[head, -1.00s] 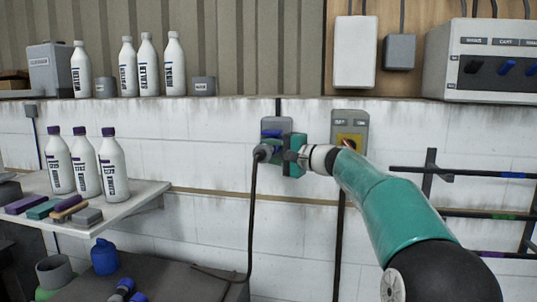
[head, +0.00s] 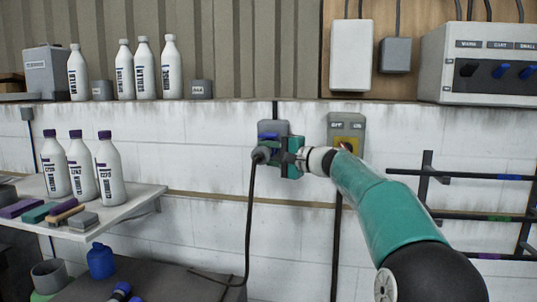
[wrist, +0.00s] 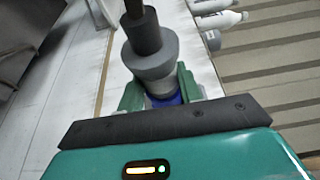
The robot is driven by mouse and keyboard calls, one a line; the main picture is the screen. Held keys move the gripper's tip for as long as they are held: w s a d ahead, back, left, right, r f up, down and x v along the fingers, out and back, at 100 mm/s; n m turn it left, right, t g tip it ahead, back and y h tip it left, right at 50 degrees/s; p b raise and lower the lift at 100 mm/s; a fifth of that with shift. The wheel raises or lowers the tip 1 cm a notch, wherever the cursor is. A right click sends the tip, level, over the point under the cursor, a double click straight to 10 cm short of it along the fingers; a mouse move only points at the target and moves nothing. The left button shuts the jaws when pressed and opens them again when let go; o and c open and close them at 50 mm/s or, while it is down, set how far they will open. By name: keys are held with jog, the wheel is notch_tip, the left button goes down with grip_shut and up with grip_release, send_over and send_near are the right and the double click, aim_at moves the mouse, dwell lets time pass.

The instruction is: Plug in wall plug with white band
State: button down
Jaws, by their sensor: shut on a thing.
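The grey plug (head: 262,155) is at the grey wall socket box (head: 273,128), which has a blue part. A black cable hangs from the plug's rear. My gripper (head: 279,154) is shut on the plug, its green fingers at the plug's sides. In the wrist view the plug (wrist: 152,58) sits between the green fingers, with a pale ring low on its body and blue just below. The plug's front end is hidden, so I cannot tell whether it is seated in the socket.
A switch box with a yellow plate (head: 346,130) is on the wall just right of my gripper. A shelf (head: 120,222) with bottles and blocks stands left. A bench (head: 165,285) lies below. A dark rack (head: 460,175) is at right.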

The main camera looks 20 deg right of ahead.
jog(key=shift+w+d, duration=0.3)
jog(key=shift+w, duration=0.1)
dwell(2.4)
jog(key=c, duration=0.8)
grip_release()
jog(key=shift+o, duration=0.3)
jog(key=o, duration=0.5)
